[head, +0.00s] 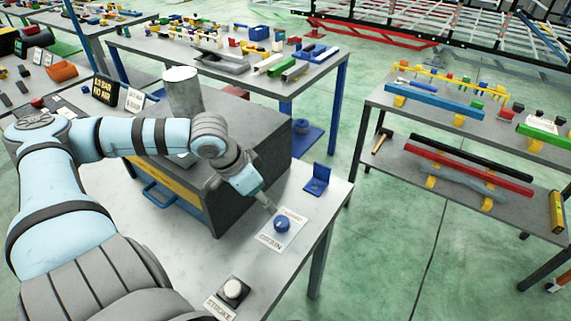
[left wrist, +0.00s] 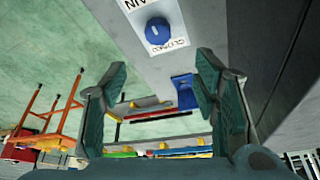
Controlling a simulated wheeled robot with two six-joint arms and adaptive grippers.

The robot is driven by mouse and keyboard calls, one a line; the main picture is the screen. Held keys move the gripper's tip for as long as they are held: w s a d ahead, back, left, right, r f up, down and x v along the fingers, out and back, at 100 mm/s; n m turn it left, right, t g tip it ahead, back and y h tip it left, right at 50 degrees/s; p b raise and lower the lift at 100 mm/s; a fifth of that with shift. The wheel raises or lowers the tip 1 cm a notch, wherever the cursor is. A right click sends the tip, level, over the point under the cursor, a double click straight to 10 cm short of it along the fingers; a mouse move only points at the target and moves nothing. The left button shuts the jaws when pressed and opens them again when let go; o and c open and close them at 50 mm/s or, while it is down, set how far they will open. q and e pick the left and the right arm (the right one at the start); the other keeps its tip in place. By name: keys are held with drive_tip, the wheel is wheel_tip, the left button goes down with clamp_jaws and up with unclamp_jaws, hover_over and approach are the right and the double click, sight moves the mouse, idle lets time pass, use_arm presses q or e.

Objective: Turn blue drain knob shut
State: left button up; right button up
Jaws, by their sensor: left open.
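The blue drain knob (head: 282,224) sits on a white label plate on the table top, near the table's right edge. In the left wrist view the knob (left wrist: 157,32) shows a pale pointer line, and its plate (left wrist: 166,46) carries lettering including "CLOSED". My left gripper (head: 268,205) is just beyond and to the left of the knob in the head view, apart from it. In the left wrist view the left gripper's fingers (left wrist: 158,75) are spread wide, with nothing between them touching. My right gripper is not in view.
A dark box (head: 250,165) stands on the table under my left arm. A blue bracket (head: 317,178) stands behind the knob. A white button (head: 233,290) sits at the front. A parts shelf (head: 470,165) stands to the right across the green floor.

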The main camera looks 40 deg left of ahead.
sight(282, 221)
use_arm(q)
drive_tip(key=b+x, duration=0.5)
drive_tip(key=x, duration=0.8)
drive_tip(key=shift+s+d, duration=0.1)
drive_tip(key=shift+s, duration=0.05)
drive_tip(key=shift+f, duration=0.1)
drive_tip(key=shift+s, duration=0.1)
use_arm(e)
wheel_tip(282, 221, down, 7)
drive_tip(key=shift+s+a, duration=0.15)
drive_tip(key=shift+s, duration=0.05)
use_arm(q)
drive_tip(key=shift+f, duration=0.1)
drive_tip(key=c, duration=1.1)
